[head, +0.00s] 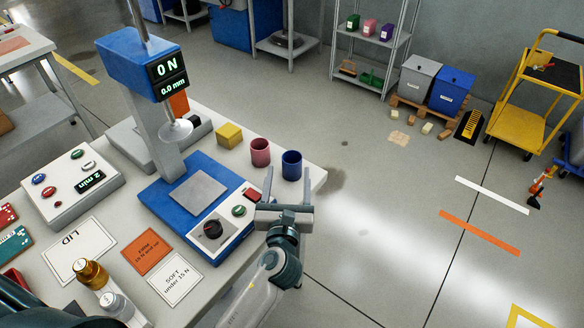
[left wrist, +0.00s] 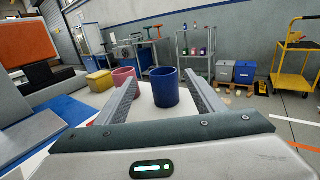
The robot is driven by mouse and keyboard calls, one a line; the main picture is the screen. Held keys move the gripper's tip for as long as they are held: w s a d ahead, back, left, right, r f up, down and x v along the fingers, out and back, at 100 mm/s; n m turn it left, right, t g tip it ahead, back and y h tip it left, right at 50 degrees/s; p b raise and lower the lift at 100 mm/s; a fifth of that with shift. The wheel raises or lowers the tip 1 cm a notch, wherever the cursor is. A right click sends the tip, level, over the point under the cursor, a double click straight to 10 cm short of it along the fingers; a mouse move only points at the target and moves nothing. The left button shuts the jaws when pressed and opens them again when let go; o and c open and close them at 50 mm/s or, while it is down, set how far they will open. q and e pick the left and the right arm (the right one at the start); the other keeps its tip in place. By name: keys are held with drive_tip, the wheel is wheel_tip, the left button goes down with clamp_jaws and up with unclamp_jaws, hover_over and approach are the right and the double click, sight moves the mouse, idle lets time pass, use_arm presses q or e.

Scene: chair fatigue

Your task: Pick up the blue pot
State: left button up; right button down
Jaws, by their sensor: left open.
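The blue pot (head: 291,166) stands upright near the right corner of the white table. My left gripper (head: 287,178) is open and empty, with its fingers pointing at the pot. In the left wrist view, the blue pot (left wrist: 165,88) appears between the two fingers (left wrist: 161,80), closer to the right one. I cannot tell how far the tips reach alongside it. No grip on the pot shows. My right gripper is not in view.
A pink pot (head: 260,152) stands just left of the blue one, with a yellow block (head: 228,135) beyond it. The blue-based test stand (head: 165,200) rises to the left. The table edge is close on the right, with open floor beyond.

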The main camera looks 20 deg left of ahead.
sight(291, 166)
use_arm(q)
drive_tip(key=x, duration=0.4)
drive_tip(key=shift+d+f+p, duration=0.25)
drive_tip(key=shift+p, duration=0.15)
drive_tip(key=shift+w+a, duration=0.1)
drive_tip(key=shift+w, duration=0.3)
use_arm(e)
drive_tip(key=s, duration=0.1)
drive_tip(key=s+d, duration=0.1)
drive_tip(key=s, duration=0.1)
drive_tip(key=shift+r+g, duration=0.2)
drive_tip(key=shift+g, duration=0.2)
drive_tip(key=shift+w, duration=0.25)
use_arm(q)
drive_tip(key=c, duration=1.1)
